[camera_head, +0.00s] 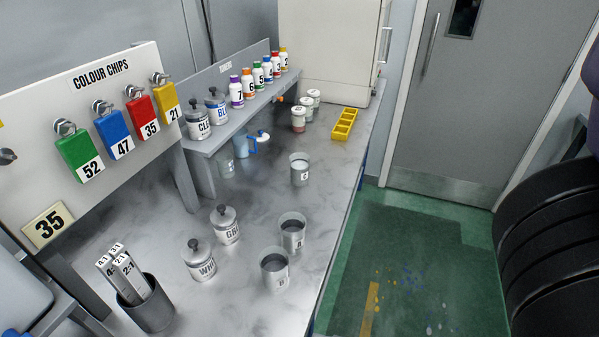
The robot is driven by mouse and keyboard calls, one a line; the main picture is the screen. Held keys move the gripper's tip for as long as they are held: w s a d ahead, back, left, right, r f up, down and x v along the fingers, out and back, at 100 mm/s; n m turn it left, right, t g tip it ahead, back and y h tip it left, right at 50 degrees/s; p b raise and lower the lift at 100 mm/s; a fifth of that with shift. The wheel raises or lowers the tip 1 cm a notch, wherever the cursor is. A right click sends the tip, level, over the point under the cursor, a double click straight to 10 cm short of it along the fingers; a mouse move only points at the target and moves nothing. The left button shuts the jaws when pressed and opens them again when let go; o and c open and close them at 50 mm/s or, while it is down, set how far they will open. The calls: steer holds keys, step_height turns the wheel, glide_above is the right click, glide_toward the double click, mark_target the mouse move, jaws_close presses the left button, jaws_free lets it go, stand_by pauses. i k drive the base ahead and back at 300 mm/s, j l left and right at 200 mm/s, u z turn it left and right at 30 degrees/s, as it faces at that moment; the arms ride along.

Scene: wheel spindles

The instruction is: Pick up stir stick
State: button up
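Several flat pale sticks (129,273) with ratio labels such as "3:1" and "2:1" stand upright in a dark round holder (150,312) at the bottom left of the bench. They look like the stir sticks, and their lower ends are hidden inside the holder. My gripper is not in view, so its place relative to the sticks does not show.
Tins marked "WHI" (199,262) and "GRE" (226,227) stand right of the holder, with grey cups B (274,269) and A (292,233) beyond. A colour chip board (30,108) rises behind. The bench front (225,318) is clear.

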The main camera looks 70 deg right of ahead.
mark_target(125, 267)
steer(key=k+l+u, duration=0.2)
steer(key=l, duration=0.25)
steer(key=l+u, duration=0.2)
steer(key=l, duration=0.25)
steer(key=k+l+u, duration=0.2)
steer(key=l, duration=0.2)
steer(key=i, duration=0.05)
